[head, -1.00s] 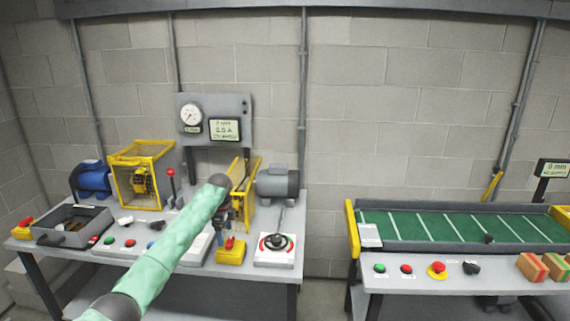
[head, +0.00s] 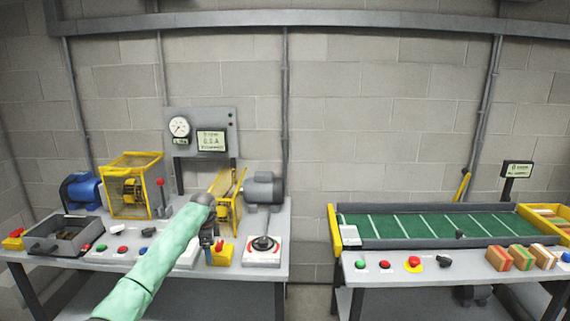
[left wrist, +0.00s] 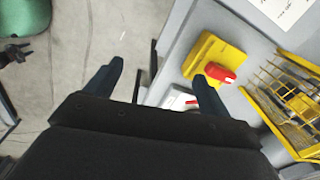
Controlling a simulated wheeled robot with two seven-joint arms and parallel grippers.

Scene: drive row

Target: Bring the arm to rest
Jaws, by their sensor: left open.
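My left arm in its green sleeve crosses the left bench (head: 190,260) in the head view. My left gripper (head: 208,238) hangs from the dark wrist, in front of the yellow guard (head: 232,212) and partly hard to make out. In the left wrist view my left gripper (left wrist: 157,88) shows two dark fingers spread apart with nothing between them. A yellow switch box (left wrist: 205,50) with a red knob (left wrist: 220,72) lies beyond the right finger, near the bench edge.
The left bench carries a blue motor (head: 80,191), a yellow cage (head: 131,186), a grey tray (head: 48,244), a grey motor (head: 264,190) and a white dial plate (head: 262,257). A gap separates it from the green conveyor (head: 430,226) on the right. Wooden blocks (head: 522,257) lie in front.

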